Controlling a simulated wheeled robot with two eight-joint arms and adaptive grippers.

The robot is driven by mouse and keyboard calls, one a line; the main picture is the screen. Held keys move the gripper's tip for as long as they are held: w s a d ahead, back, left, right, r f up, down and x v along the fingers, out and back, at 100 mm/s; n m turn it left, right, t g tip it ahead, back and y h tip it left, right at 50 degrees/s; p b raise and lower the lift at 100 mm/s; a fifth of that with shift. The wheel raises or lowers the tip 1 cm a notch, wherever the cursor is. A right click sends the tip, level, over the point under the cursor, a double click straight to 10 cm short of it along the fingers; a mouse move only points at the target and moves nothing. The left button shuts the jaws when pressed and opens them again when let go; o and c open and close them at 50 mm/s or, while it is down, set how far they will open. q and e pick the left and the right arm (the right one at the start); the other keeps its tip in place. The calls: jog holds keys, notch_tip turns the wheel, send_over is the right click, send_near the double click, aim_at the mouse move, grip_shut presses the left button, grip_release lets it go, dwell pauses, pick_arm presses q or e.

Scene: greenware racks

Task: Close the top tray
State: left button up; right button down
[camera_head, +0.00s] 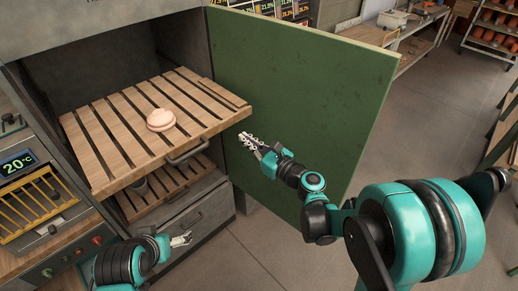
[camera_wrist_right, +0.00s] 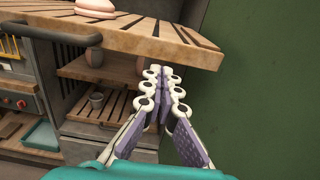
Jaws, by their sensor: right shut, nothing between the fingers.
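The top tray (camera_head: 113,150) is a slatted wooden tray pulled well out of the grey cabinet. A dark handle (camera_head: 188,154) is on its front edge, and a round pinkish clay piece (camera_head: 160,120) rests on its slats. In the right wrist view the tray's edge (camera_wrist_right: 150,40) crosses the top, with the handle (camera_wrist_right: 62,37) at left. My right gripper (camera_head: 247,138) is shut and empty, just beyond the tray's right front corner and apart from the handle. My left gripper (camera_head: 181,239) is low, below the tray; its finger opening is unclear.
A green door (camera_head: 300,90) stands open close behind my right gripper. A lower slatted tray (camera_head: 165,190) with a small pot (camera_wrist_right: 97,100) is below the top tray, above a grey drawer (camera_head: 190,220). Open floor (camera_head: 420,120) lies to the right.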

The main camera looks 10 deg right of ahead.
aim_at(228, 126)
jog(key=x, duration=0.6)
jog(key=shift+b, duration=0.35)
jog(key=shift+a, duration=0.1)
